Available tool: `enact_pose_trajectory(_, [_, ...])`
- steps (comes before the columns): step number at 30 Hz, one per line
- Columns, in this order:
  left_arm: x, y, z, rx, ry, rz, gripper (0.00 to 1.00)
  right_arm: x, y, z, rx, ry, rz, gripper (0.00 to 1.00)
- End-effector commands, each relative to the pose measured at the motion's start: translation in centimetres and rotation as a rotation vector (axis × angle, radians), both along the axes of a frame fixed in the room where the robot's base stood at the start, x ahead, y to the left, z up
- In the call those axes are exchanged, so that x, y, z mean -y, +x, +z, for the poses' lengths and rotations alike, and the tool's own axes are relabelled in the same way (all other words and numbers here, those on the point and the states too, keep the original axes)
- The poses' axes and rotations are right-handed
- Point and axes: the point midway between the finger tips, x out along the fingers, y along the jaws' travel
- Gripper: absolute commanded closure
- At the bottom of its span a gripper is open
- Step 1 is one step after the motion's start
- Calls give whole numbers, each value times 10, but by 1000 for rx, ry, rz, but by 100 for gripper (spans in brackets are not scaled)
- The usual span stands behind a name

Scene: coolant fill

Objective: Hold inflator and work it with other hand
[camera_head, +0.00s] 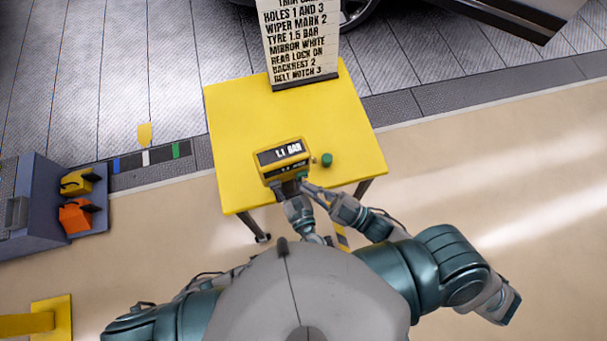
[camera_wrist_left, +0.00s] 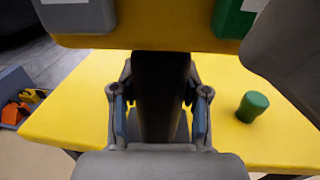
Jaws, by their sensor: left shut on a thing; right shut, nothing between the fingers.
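The inflator (camera_head: 284,157) is a yellow box above the front part of the yellow table, and its display reads 1.1 BAR. My left gripper (camera_wrist_left: 160,108) is shut on the inflator's dark handle. My right gripper (camera_head: 303,183) is shut and empty, close to the inflator's lower right corner. I cannot tell whether it touches. A grey part, likely of my right gripper, fills the upper right of the left wrist view.
A green cap (camera_head: 327,159) stands on the yellow table (camera_head: 225,120), right of the inflator. A sign (camera_head: 300,40) at the table's back includes "TYRE 1.5 BAR". A grey unit (camera_head: 40,215) with yellow and orange items stands at left. The table's left part is clear.

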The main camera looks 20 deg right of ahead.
Motion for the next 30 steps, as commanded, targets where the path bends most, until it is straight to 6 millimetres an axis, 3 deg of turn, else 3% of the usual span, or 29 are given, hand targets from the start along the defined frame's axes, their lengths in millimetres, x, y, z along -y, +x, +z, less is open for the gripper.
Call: enact_pose_trajectory(30, [0,0,0,0,1,0,100,-1,10,1,1,1,0,100])
